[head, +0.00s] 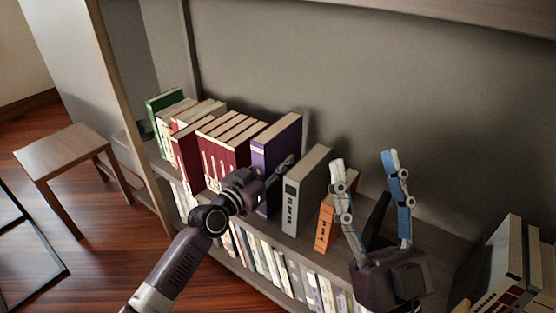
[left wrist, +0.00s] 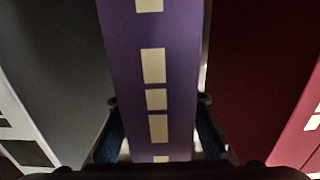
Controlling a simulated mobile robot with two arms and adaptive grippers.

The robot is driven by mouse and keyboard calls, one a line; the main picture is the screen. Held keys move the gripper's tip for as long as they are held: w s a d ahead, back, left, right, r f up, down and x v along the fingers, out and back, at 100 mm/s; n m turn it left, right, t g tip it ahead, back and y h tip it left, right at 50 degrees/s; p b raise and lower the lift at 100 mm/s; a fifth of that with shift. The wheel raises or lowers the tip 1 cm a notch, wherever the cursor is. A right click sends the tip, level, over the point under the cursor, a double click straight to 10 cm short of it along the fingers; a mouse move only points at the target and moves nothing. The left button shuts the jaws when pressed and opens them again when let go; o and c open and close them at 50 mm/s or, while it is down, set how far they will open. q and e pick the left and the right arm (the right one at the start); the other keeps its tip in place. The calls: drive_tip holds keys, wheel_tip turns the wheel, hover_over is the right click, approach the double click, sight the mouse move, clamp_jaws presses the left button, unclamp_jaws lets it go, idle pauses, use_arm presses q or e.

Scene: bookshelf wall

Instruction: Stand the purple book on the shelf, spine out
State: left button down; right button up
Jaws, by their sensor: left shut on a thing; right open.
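The purple book (head: 278,145) stands upright on the shelf board (head: 300,243), between a row of maroon books and a grey book. Its spine faces out toward me, and in the left wrist view the purple spine (left wrist: 155,100) with pale label marks fills the middle. My left gripper (head: 272,180) is shut on the purple book, and the left wrist view shows its fingers (left wrist: 158,102) on either side of the spine. The book's lower part is partly hidden by my arm. My right gripper (head: 364,160) is open and empty, above the shelf right of the orange book.
Maroon books (head: 222,150) stand left of the purple book. A grey book (head: 305,190) and an orange book (head: 325,225) stand to its right. More books (head: 505,265) are at the far right. A lower row (head: 285,272) fills the shelf below. A wooden stool (head: 70,150) stands left.

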sight(259, 176)
use_arm(q)
drive_tip(key=shift+w+r, duration=0.1)
drive_tip(key=shift+r, duration=0.3)
drive_tip(key=shift+p, duration=0.6)
use_arm(e)
drive_tip(key=w+f+g, duration=0.3)
drive_tip(key=f, duration=0.2)
drive_tip(key=shift+w+a+h, duration=0.15)
drive_tip(key=shift+w+h, duration=0.15)
drive_tip(key=shift+h, duration=0.1)
use_arm(q)
drive_tip(key=shift+f, duration=0.1)
use_arm(e)
drive_tip(key=shift+s+r+t, duration=0.25)
drive_tip(key=shift+s+r, duration=0.05)
drive_tip(key=shift+r, duration=0.2)
drive_tip(key=shift+s+r+t, duration=0.25)
drive_tip(key=shift+s+r, duration=0.05)
drive_tip(key=shift+r, duration=0.2)
idle(0.3)
use_arm(q)
drive_tip(key=c, duration=1.4)
unclamp_jaws()
drive_tip(key=shift+s+f, duration=0.2)
drive_tip(key=shift+f, duration=0.45)
drive_tip(key=v, duration=0.8)
drive_tip(key=r+v, duration=0.1)
drive_tip(key=v, duration=0.3)
use_arm(e)
drive_tip(key=shift+s, duration=0.1)
